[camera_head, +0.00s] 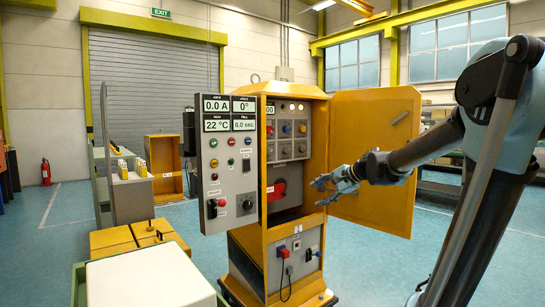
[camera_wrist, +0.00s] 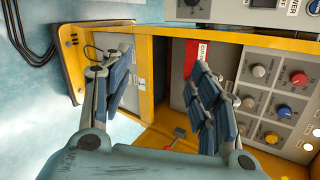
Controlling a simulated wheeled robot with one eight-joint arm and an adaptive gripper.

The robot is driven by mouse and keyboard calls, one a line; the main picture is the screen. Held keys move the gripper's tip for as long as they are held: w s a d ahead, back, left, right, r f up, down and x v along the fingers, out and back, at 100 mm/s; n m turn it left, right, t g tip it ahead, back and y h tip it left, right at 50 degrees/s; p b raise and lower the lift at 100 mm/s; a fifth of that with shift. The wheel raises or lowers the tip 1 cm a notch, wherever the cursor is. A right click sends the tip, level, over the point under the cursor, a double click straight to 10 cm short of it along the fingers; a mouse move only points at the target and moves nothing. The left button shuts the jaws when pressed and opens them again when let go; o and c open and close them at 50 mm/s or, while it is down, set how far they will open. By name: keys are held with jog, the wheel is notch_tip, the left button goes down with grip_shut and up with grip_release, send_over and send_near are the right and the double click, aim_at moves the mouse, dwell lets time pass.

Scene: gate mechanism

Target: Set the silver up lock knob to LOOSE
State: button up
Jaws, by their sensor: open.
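Inside the open yellow cabinet, a grey panel carries a row of yellow, blue and red knobs above a row of silver knobs. One silver knob (camera_head: 286,150) shows in the head view; in the wrist view silver knobs (camera_wrist: 259,71) sit left of the red and blue ones. The labels are too small to read, so I cannot tell which is the up lock knob or its setting. My gripper (camera_head: 322,191) is open and empty, in front of the cabinet opening, below and right of the knobs. Its spread fingers (camera_wrist: 165,90) touch no knob in the wrist view.
The yellow cabinet door (camera_head: 378,150) stands open to the right, behind my arm. A grey control box (camera_head: 228,172) with displays and buttons hangs at the left of the opening. A red part (camera_head: 279,188) sits below the knobs. A white block (camera_head: 150,278) stands front left.

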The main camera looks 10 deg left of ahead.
jog(key=w+a+r+m+t+y, duration=0.1)
jog(key=w+a+r+m+y, duration=0.2)
jog(key=w, duration=0.4)
jog(key=w+a+r+m+t, duration=0.1)
jog(key=w+a+r+m, duration=0.3)
jog(key=w, duration=0.3)
jog(key=m+t+y, duration=0.2)
jog(key=m+t, duration=0.1)
jog(key=m, duration=0.3)
send_near(271, 152)
jog(key=x, duration=0.9)
jog(key=shift+s, duration=0.1)
jog(key=c, duration=1.1)
